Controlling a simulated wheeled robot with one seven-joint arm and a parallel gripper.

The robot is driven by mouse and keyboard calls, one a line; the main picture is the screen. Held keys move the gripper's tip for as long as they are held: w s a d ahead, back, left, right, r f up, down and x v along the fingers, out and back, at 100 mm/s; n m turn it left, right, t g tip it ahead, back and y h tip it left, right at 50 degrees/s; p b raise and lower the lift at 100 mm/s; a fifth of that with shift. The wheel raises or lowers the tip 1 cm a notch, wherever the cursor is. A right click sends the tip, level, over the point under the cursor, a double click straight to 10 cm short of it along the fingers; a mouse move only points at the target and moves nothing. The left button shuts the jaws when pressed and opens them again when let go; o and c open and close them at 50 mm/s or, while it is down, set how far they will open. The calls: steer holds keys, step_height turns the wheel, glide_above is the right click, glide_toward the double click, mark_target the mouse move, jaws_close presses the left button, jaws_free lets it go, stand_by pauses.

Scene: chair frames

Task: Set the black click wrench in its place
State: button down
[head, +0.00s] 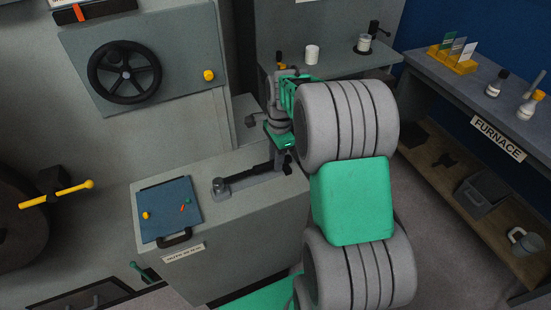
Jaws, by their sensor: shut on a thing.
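My gripper (279,158) points down over the right part of the grey cabinet top (225,218). Its fingers are shut on a long dark bar, which appears to be the black click wrench (253,178). The bar runs left from the fingers to a grey rounded piece at its left end. Whether that piece is the wrench's head or a separate fitting, I cannot tell. The bar is low over the cabinet top; whether it touches is unclear. My arm hides the area to the right, and no marked place for the wrench is clearly visible.
A blue panel (169,207) with small coloured parts and a black handle lies left on the cabinet. A black handwheel (124,72) is on the wall behind. A back shelf holds a white cup (312,54). A bench labelled FURNACE (498,138) stands right.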

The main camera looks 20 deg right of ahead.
steer(key=shift+f, duration=0.1)
steer(key=shift+f+b, duration=0.5)
steer(key=shift+f, duration=0.3)
steer(key=c, duration=1.1)
jaws_free()
steer(key=r, duration=0.5)
steer(key=r+b, duration=0.1)
steer(key=r, duration=0.1)
steer(key=shift+d+r, duration=0.25)
steer(key=shift+d, duration=0.05)
steer(key=shift+r, duration=0.15)
